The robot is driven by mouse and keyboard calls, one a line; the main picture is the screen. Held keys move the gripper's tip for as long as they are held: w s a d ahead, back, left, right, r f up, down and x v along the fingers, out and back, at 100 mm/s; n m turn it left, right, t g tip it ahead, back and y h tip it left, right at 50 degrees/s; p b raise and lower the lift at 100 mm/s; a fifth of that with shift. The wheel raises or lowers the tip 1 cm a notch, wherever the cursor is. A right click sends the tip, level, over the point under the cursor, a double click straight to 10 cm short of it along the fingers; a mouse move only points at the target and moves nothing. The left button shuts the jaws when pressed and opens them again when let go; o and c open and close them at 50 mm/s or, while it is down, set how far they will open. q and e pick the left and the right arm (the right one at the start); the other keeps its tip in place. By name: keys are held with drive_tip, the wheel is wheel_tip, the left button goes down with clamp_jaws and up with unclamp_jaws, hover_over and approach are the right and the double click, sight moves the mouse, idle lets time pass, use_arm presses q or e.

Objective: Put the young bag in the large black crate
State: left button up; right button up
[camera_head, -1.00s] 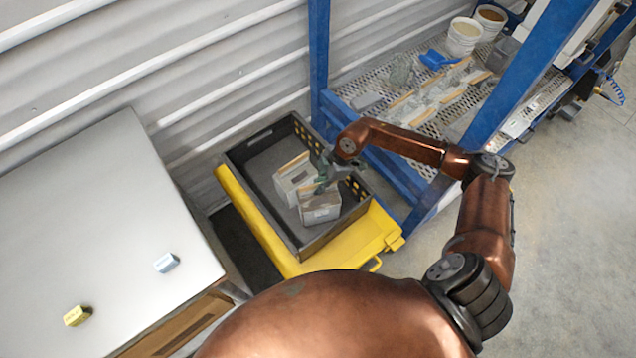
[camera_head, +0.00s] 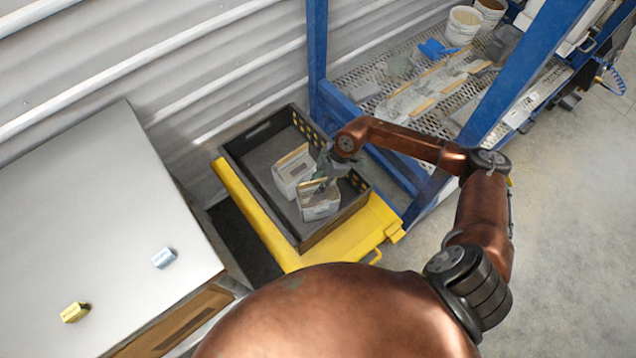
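The black crate (camera_head: 233,172) sits on a yellow stand to the left of the blue rack. Two pale grey bags are inside it: a rear-left bag (camera_head: 291,178) and a front-right bag (camera_head: 319,208). I cannot tell which is the young bag. Both stand upright with tan strips along their tops. My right gripper (camera_head: 325,180) is at the top of the front-right bag, inside the crate's right side. Its fingers are small and partly hidden against the bag, so I cannot tell whether they grip it. My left gripper is not in view.
A blue rack (camera_head: 316,60) holds more bags on a mesh shelf (camera_head: 350,70), with white buckets (camera_head: 463,27) behind. A yellow stand (camera_head: 345,240) borders the crate.

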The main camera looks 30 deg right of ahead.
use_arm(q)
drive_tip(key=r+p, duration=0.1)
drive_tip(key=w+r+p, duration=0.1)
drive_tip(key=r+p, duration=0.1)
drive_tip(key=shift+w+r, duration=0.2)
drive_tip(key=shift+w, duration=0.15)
use_arm(e)
drive_tip(key=v, duration=1.2)
